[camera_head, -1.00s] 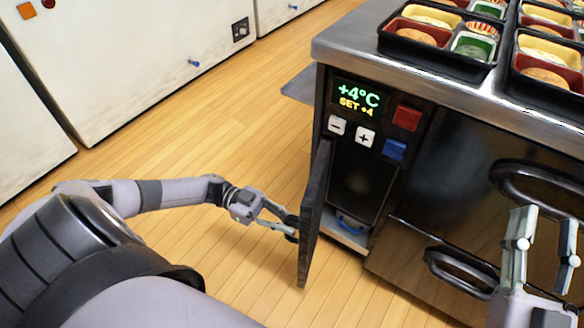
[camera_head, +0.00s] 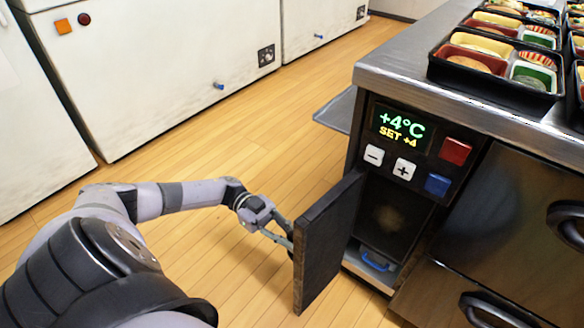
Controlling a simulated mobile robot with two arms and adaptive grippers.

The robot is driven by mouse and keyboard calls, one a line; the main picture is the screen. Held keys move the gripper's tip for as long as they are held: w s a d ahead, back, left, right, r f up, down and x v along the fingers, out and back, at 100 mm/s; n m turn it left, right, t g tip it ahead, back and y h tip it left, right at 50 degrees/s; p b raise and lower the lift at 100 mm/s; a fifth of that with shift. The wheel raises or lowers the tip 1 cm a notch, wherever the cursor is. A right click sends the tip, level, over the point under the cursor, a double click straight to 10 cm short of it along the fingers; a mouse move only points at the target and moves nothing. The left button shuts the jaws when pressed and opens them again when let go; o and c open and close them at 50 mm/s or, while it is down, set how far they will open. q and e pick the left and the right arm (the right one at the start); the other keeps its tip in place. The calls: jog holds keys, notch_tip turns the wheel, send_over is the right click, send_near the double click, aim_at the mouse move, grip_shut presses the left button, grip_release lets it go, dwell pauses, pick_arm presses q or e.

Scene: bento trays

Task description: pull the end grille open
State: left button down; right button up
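The end grille (camera_head: 326,244) is a dark panel hinged on the front of the counter unit, below the control display. It stands swung open, showing a dark compartment (camera_head: 392,220) with a blue handle-like part (camera_head: 375,261) at its bottom. My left gripper (camera_head: 287,237) is at the outer free edge of the grille. Its fingertips are partly hidden behind the panel, so I cannot tell whether they are closed on it. My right gripper is out of view.
The control panel (camera_head: 405,148) reads +4°C above the compartment. Bento trays (camera_head: 497,62) stand on the steel counter (camera_head: 420,75). Dark drawers with handles (camera_head: 490,312) lie to the right. White cabinets (camera_head: 170,70) stand at the back left; wooden floor (camera_head: 240,140) between is clear.

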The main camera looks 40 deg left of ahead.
pick_arm(q)
jog(key=shift+a, duration=0.25)
jog(key=c, duration=1.6)
grip_release()
jog(key=a, duration=1.2)
jog(key=shift+w, duration=0.25)
